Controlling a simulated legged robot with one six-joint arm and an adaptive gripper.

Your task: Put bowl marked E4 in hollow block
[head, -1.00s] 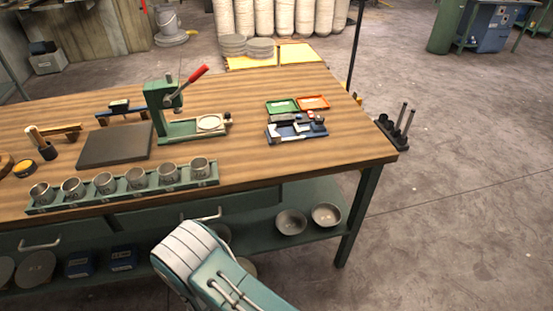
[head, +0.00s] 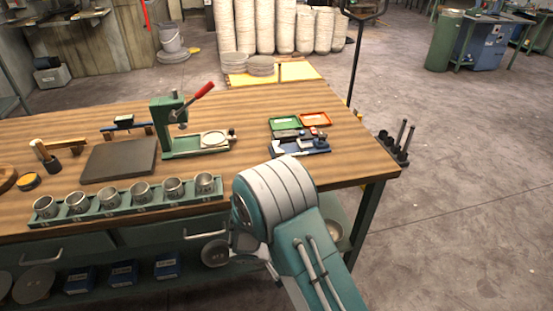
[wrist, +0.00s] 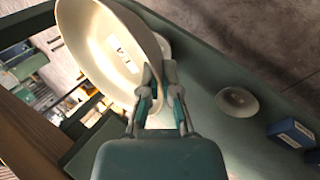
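A cream bowl (wrist: 92,48) with a small marked label inside fills the upper left of the wrist view, tilted, its opening towards the camera. The label is too blurred to read. My gripper (wrist: 158,80) is closed on the bowl's near rim, one finger on each side. I cannot clearly pick out the hollow block; a dark slab (head: 118,159) lies on the bench top.
A shelf (wrist: 225,135) below the bench (head: 345,165) carries another bowl (wrist: 237,101) and blue boxes (wrist: 291,134). A rack of metal cups (head: 105,212) lines the bench front. A green press (head: 180,130) with a red lever and small trays (head: 283,123) stand behind. Bare bench top lies between them.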

